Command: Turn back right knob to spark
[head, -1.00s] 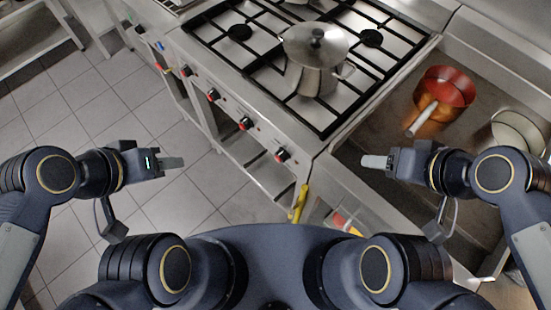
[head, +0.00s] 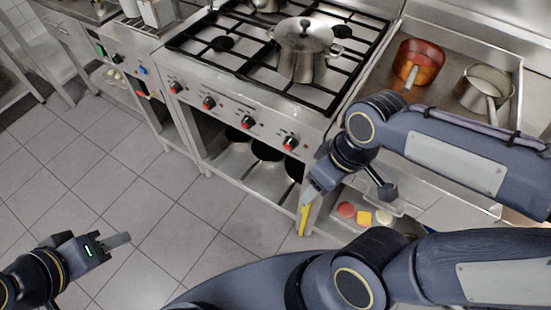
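The stove's front panel carries a row of black knobs with red marks: a far left knob (head: 176,87), a second knob (head: 209,103), a third knob (head: 247,122) and a far right knob (head: 290,143). Which one serves the back right burner cannot be told. My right gripper (head: 311,192) is below and a little right of the far right knob, apart from it, pointing down; its fingers are small and partly hidden. My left gripper (head: 119,240) is over the floor at lower left, far from the knobs, seen side-on with its fingers overlapping.
A lidded steel pot (head: 303,58) stands on the stove grates. A copper-red pan (head: 418,66) and a steel pot (head: 484,88) are in the sink at right. Pans sit on the shelf under the stove. A yellow object (head: 304,219) is close to my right gripper. Tiled floor (head: 150,200) is free.

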